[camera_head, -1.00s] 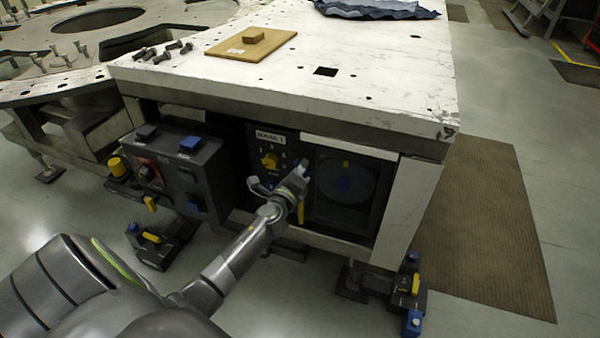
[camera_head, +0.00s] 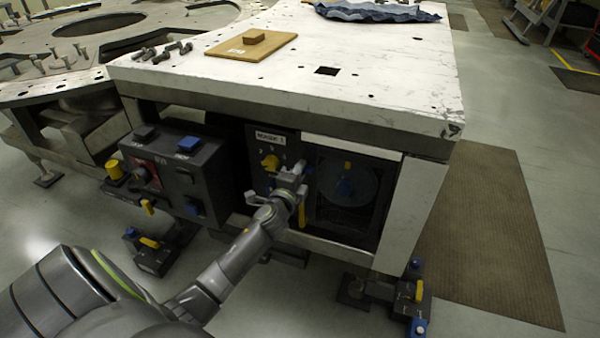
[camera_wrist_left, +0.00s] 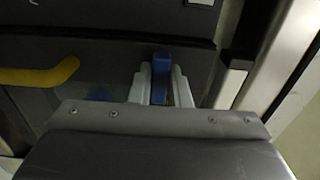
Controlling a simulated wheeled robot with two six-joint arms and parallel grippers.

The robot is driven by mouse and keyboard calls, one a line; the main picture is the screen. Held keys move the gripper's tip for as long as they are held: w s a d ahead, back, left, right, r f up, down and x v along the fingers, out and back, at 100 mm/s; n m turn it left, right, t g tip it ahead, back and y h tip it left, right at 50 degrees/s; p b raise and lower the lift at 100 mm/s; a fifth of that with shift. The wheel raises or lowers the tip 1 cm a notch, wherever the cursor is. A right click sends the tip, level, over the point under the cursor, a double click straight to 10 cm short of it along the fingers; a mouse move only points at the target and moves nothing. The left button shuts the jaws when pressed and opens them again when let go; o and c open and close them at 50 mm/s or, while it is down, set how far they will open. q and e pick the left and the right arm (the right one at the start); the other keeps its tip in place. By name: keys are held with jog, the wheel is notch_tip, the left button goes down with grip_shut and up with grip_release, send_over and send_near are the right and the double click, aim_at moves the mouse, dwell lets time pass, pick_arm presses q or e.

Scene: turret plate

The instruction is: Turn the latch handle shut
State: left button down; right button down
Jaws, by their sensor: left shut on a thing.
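My left gripper (camera_head: 296,172) reaches the front of the cabinet under the white table, between the dial panel and the round window. In the left wrist view my left gripper (camera_wrist_left: 161,84) has its pale fingers shut on an upright blue handle (camera_wrist_left: 160,80), which I take to be the latch handle. The fingers hide its sides, and in the head view the gripper hides most of it. A yellow handle (camera_head: 302,214) hangs just below the gripper. It also shows to the left in the left wrist view (camera_wrist_left: 40,76). My right gripper is in neither view.
A dial panel with a yellow knob (camera_head: 270,162) is left of the gripper. A round window (camera_head: 362,190) is to its right. A dark control box (camera_head: 185,178) juts out further left. The white tabletop (camera_head: 380,95) overhangs above.

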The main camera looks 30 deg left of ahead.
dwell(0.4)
pick_arm(q)
jog(key=c, duration=1.4)
grip_release()
jog(key=shift+o, duration=0.2)
jog(key=shift+s, duration=0.1)
